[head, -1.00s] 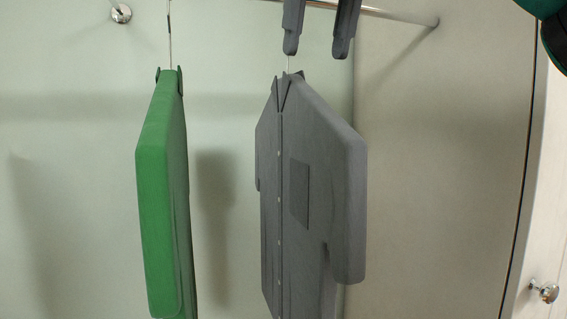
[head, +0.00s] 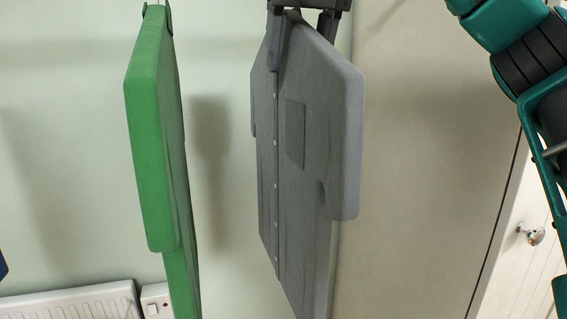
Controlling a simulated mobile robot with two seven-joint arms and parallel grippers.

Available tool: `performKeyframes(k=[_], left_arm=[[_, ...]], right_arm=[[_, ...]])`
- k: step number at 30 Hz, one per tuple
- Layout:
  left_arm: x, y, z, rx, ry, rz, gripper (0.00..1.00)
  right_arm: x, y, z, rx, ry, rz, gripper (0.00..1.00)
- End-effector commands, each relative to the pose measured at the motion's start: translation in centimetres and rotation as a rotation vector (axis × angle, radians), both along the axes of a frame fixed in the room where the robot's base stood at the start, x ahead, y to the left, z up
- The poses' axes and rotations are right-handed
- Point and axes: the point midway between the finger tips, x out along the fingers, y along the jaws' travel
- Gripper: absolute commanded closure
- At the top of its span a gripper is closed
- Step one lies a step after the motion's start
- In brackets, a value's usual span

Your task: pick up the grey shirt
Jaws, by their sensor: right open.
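The grey shirt (head: 308,130) hangs upright in the middle of the head view, with buttons down its front and a chest pocket. Its hem runs out of the bottom of the picture. My right gripper (head: 301,48) is at its collar, pointing down from the top edge. The jaws are open. One finger lies in front of the collar at the left, and the other is at the far shoulder, its tip partly hidden by the shirt. I cannot tell whether either finger touches the cloth. My left gripper is not in view.
A green shirt (head: 152,140) hangs to the left, with a clear gap between. A white radiator (head: 75,303) and a switch box (head: 156,300) are low on the left wall. A white door with a round knob (head: 531,234) is at the right.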

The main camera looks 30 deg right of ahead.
Motion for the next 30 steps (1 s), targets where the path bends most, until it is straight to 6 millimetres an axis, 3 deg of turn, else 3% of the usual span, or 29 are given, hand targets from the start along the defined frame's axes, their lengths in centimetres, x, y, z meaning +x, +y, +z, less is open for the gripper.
performKeyframes(k=[8,25,30], left_arm=[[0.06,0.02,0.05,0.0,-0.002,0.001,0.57],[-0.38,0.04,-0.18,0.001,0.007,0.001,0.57],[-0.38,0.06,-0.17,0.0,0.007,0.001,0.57]], right_arm=[[0.05,-0.02,-0.12,0.0,-0.001,0.0,0.44],[0.05,-0.01,-0.1,0.0,-0.001,0.0,0.98],[0.05,-0.01,-0.1,0.0,-0.001,0.0,1.0]])
